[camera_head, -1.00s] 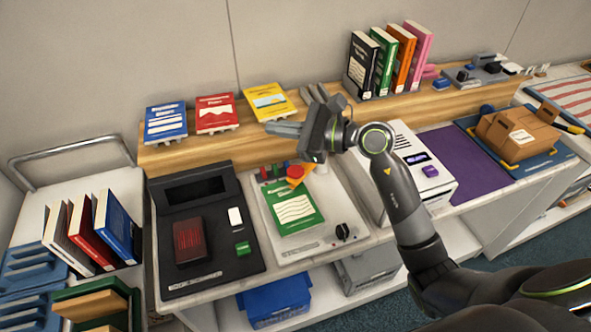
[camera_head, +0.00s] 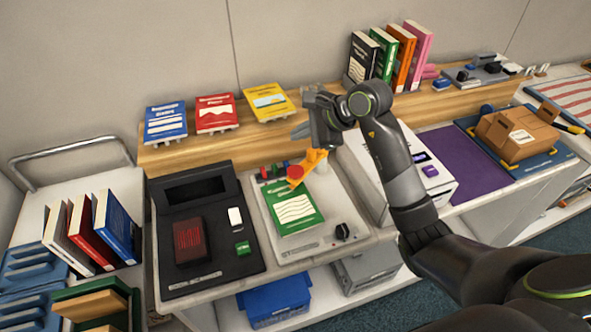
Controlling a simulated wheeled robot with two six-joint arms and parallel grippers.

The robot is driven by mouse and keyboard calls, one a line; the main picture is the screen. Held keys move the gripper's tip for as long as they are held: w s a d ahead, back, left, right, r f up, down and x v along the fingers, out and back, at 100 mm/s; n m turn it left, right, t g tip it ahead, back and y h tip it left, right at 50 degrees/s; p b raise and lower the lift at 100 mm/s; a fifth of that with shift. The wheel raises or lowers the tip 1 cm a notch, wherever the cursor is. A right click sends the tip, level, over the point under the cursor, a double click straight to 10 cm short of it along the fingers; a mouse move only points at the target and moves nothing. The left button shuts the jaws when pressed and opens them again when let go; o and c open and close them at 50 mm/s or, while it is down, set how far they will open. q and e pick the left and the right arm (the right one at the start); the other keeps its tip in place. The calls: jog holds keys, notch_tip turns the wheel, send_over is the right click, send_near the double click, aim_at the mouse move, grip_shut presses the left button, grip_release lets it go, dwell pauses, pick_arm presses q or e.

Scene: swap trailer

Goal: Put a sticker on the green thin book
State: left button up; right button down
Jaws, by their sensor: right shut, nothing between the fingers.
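The green thin book (camera_head: 294,212) lies flat on a pale grey device (camera_head: 337,206) in the middle of the counter. Its cover has white wavy lines. An orange tool with a red round part (camera_head: 296,171) stands over the book's upper edge and hides part of it. My right gripper (camera_head: 301,131) is shut and empty, above and behind the book, near the wooden shelf's front edge. I cannot make out a loose sticker. My left gripper is not in view.
A black machine (camera_head: 250,262) with a red-lit window stands left of the book. A white printer-like box (camera_head: 432,160) and a purple mat (camera_head: 462,160) are to the right. Books stand on the wooden shelf (camera_head: 190,150) behind. A cart with books (camera_head: 118,230) is at far left.

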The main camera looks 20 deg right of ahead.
jog(key=shift+f, duration=0.15)
jog(key=b, duration=0.4)
send_near(293, 169)
jog(key=w+a+f, duration=0.1)
jog(key=w, duration=0.1)
jog(key=w+a+f, duration=0.1)
jog(key=a, duration=0.1)
jog(key=shift+w+a, duration=0.25)
jog(key=shift+w, duration=0.1)
jog(key=shift+f+b, duration=0.4)
jog(key=shift+b, duration=0.2)
dwell(0.7)
jog(key=shift+f+b, duration=0.4)
jog(key=shift+b, duration=0.25)
jog(key=shift+f+b, duration=0.7)
jog(key=shift+b, duration=0.15)
dwell(0.6)
dwell(0.4)
jog(key=shift+r+p, duration=0.55)
jog(key=shift+r, duration=0.6)
jog(key=shift+r, duration=0.1)
